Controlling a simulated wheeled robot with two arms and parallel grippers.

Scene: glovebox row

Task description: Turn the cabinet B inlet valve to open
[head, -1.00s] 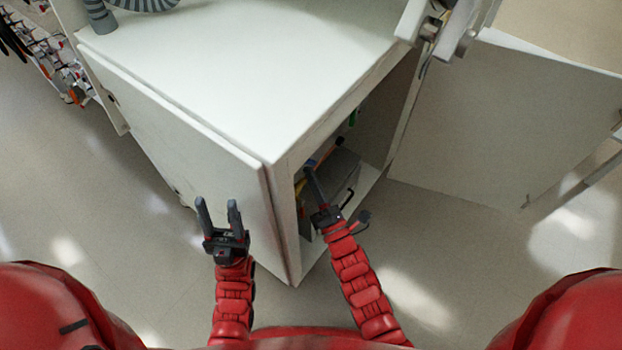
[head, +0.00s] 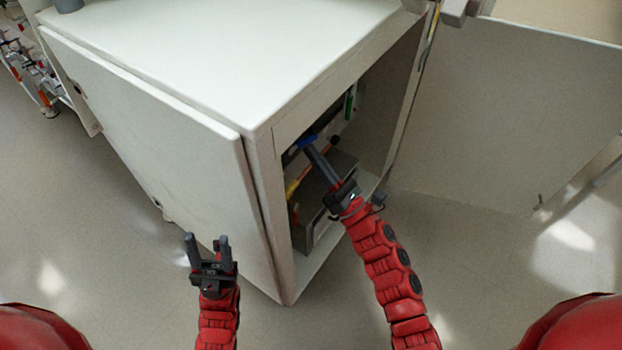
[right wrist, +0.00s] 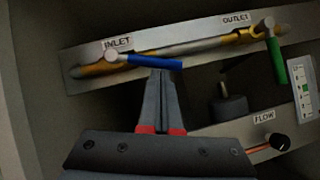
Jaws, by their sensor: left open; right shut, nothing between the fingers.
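The inlet valve has a blue lever handle (right wrist: 155,62) under the INLET label (right wrist: 117,43) in the right wrist view. The handle points right from its pivot, at a small angle to the brass pipe behind it. In the head view the blue handle (head: 304,141) shows inside the open cabinet (head: 262,145). My right gripper (head: 309,149) reaches into the cabinet with its fingers shut and empty. Its fingertips (right wrist: 165,73) are at the handle's lower edge; I cannot tell whether they touch.
The outlet valve's green handle (right wrist: 276,60) hangs down at right. Below are a black flow knob (right wrist: 278,141) and a gauge (right wrist: 304,90). An open door (head: 500,120) stands at right. A grey box (head: 325,190) is inside the cabinet. The floor in front is clear.

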